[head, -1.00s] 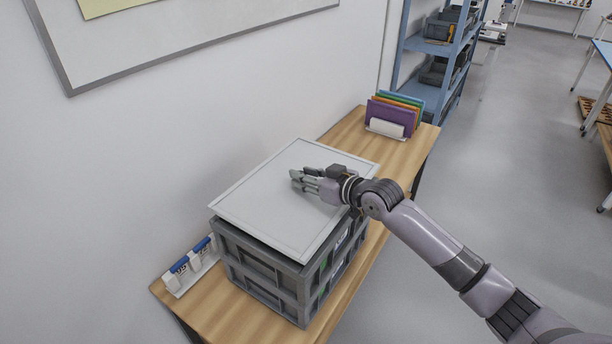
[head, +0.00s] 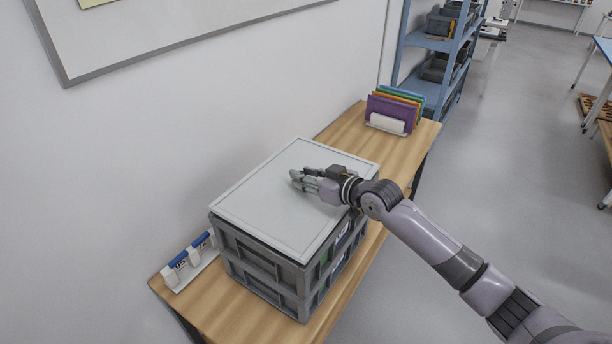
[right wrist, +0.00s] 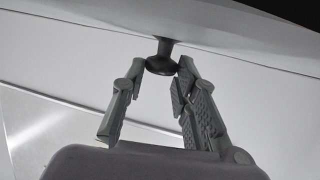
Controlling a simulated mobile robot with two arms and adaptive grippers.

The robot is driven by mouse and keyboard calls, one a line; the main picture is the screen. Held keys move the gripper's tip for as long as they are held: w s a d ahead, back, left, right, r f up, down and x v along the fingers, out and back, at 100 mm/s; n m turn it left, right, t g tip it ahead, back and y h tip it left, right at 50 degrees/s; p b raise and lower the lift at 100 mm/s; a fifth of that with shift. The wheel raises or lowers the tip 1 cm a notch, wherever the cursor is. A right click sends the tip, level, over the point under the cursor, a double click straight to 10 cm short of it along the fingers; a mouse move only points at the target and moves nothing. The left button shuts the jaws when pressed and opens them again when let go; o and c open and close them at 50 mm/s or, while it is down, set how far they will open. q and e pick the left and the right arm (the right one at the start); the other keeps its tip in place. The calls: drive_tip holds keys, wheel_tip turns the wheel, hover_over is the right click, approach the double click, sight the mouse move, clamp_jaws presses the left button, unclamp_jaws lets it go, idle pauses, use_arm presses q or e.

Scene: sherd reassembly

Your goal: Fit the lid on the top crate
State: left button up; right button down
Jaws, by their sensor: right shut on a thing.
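The lid (head: 265,205) is a light grey rectangular panel with a raised rim. It lies over the top crate (head: 252,252), roughly lined up with it, with a thin dark line under its near edge. I cannot tell whether it touches the crate rim all round. The top crate is grey and stands on a matching lower crate (head: 262,286). My right gripper (head: 298,178) is above the middle of the lid, shut on its dark knob (right wrist: 162,62), which shows between the fingers in the right wrist view. My left gripper is not in view.
The crates stand on a narrow wooden table (head: 345,137) along the wall. A white holder with blue-marked items (head: 188,262) is close at their left. A rack of coloured folders (head: 393,110) stands at the far end. Open floor is at the right.

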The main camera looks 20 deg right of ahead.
drive_tip(key=shift+f, duration=0.1)
idle(0.4)
drive_tip(key=shift+f+b, duration=0.5)
drive_tip(key=shift+f, duration=0.05)
drive_tip(key=c, duration=1.2)
unclamp_jaws()
drive_tip(key=shift+c, duration=0.2)
drive_tip(key=shift+o, duration=0.3)
drive_tip(key=shift+f, duration=0.15)
wheel_tip(320, 180, up, 3)
hover_over(341, 211)
drive_tip(key=shift+w+a, duration=0.3)
drive_tip(key=shift+w, duration=0.05)
drive_tip(key=shift+s+d+r, duration=0.2)
drive_tip(key=shift+s+r, duration=0.2)
